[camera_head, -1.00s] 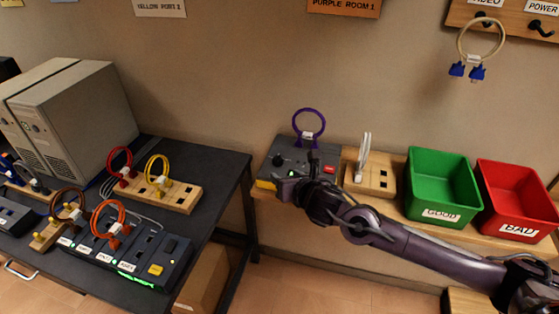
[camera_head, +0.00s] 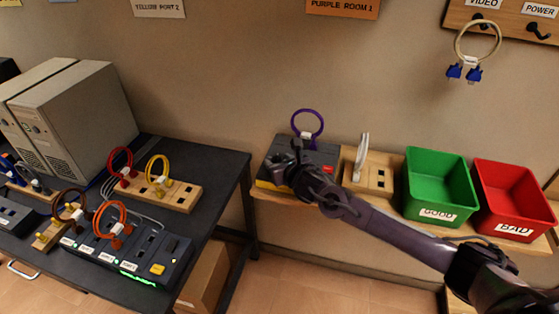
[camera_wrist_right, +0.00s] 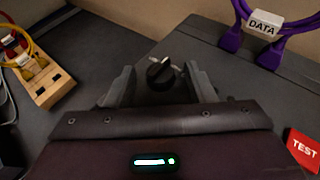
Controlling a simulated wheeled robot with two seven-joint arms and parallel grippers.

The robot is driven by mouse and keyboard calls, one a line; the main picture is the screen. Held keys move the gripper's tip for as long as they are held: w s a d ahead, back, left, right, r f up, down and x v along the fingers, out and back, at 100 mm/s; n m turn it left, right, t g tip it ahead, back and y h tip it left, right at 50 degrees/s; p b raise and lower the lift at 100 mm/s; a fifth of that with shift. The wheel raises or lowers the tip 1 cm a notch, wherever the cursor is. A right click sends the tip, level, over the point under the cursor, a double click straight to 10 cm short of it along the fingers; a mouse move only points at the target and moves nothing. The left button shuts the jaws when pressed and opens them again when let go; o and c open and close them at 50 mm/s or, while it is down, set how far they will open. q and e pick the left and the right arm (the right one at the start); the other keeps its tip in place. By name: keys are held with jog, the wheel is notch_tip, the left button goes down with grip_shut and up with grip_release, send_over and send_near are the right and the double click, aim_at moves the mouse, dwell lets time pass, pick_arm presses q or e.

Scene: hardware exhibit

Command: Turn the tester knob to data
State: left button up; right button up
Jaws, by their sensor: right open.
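The tester (camera_head: 324,155) is a dark grey box on the wall shelf, partly hidden by my right arm in the head view. Its black knob (camera_wrist_right: 160,73) with a pale pointer mark shows in the right wrist view. My right gripper (camera_wrist_right: 157,80) is open, with one finger on each side of the knob, and I see gaps between fingers and knob. In the head view my right gripper (camera_head: 292,168) is over the tester's left part. A purple cable (camera_head: 307,124) labelled DATA (camera_wrist_right: 264,23) is plugged into the tester. A red TEST button (camera_wrist_right: 304,148) is at the right. My left gripper is not in view.
A wooden block (camera_head: 374,180) with a pale cable stands right of the tester. Beyond it are a green GOOD bin (camera_head: 436,190) and a red BAD bin (camera_head: 514,200). A dark table (camera_head: 215,165) with cables and computers is at the left.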

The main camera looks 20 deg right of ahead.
jog(key=c, duration=1)
jog(key=shift+o, duration=0.2)
jog(key=shift+f, duration=0.1)
